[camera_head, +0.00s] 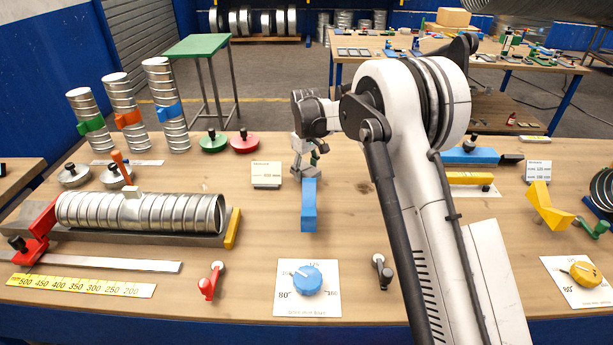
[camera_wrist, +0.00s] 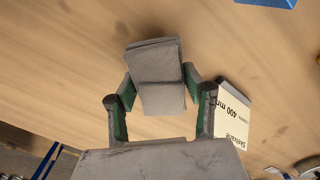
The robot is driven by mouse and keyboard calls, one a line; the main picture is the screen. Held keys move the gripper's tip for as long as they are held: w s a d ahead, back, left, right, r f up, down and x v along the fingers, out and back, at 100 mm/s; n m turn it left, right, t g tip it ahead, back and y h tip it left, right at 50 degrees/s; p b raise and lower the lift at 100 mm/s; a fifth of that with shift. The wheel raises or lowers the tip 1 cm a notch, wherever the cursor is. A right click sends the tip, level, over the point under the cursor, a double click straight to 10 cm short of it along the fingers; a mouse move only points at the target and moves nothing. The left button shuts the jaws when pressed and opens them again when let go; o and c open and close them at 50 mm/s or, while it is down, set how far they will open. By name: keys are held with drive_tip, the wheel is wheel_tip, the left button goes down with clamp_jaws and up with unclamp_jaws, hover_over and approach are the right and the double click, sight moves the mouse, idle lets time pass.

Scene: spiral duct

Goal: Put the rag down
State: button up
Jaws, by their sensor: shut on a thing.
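The rag is a grey folded pad (camera_wrist: 158,72) in the wrist view. My gripper (camera_wrist: 158,84) has its green-and-dark fingers on both sides of the rag and is shut on it. In the head view my gripper (camera_head: 312,156) points down over the middle of the wooden table (camera_head: 240,210). A small grey part of the rag (camera_head: 303,173) shows below it, low over the wood. I cannot tell whether the rag touches the table.
A white card (camera_head: 266,174) stands left of my gripper. A blue block (camera_head: 308,205) lies just in front. Red (camera_head: 245,143) and green (camera_head: 213,143) knobbed discs sit behind left. A spiral duct (camera_head: 140,212) lies at left.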

wheel_tip(320, 180, down, 2)
drive_tip(key=shift+f, duration=0.15)
drive_tip(key=shift+f, duration=0.35)
drive_tip(key=o, duration=1.2)
